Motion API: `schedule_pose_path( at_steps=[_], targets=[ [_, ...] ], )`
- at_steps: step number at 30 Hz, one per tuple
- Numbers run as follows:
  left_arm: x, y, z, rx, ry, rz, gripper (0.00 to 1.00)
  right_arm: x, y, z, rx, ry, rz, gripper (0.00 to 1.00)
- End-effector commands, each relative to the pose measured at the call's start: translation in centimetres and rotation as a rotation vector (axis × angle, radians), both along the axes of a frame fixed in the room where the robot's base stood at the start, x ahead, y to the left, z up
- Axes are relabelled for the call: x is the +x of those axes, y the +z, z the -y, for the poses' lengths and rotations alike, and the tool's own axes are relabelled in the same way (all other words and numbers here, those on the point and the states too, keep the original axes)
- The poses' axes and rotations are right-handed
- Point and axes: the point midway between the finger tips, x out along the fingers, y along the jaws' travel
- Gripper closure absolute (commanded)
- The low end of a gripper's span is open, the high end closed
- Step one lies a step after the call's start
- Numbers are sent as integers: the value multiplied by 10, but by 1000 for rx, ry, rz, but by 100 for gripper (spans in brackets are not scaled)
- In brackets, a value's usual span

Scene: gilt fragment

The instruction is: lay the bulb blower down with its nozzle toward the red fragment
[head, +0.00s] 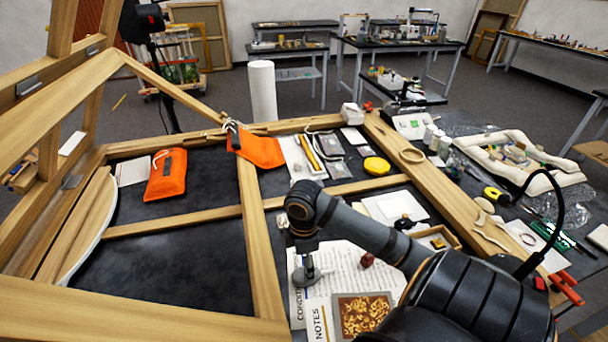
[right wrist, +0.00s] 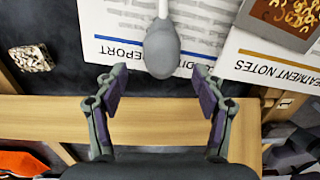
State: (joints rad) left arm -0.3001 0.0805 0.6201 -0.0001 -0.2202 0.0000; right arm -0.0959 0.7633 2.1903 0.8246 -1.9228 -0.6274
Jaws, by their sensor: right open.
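The bulb blower (head: 305,277) is a grey bulb with a thin pale nozzle. In the head view it appears to stand upright on its bulb near the left edge of the printed report. In the right wrist view the bulb (right wrist: 162,54) shows just ahead of my fingers, with its nozzle running to the top edge. My right gripper (right wrist: 164,92) is open and empty, its fingers apart and short of the bulb. A small dark red fragment (head: 367,259) lies on the paper to the right of the blower. My left gripper is not in view.
A wooden frame beam (head: 258,255) runs left of the papers and under my gripper in the wrist view. A gilt-patterned picture (head: 363,316) lies nearer me. A mottled fragment (right wrist: 31,58) lies left of the report.

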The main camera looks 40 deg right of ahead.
Motion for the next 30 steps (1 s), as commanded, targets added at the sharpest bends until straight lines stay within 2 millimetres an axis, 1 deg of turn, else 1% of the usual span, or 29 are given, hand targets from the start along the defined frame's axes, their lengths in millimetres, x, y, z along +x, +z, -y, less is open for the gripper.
schedule_pose_path(
  at_steps=[1, 3, 6, 10, 14, 30],
  targets=[
    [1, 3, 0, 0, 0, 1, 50, 2, 15, 2, -6, 2, 6, 31],
    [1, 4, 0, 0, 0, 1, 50, 2, 31, 1, -5, 2, 5, 31],
    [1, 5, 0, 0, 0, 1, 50, 1, 49, 1, -3, -1, 4, 31],
    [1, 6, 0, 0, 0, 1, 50, 1, 63, 1, -1, -1, 3, 31],
    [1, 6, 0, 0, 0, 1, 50, 1, 67, 0, 1, -1, 0, 31],
    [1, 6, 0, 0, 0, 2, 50, 1, 67, 0, 1, -1, 0, 31]
  ],
)
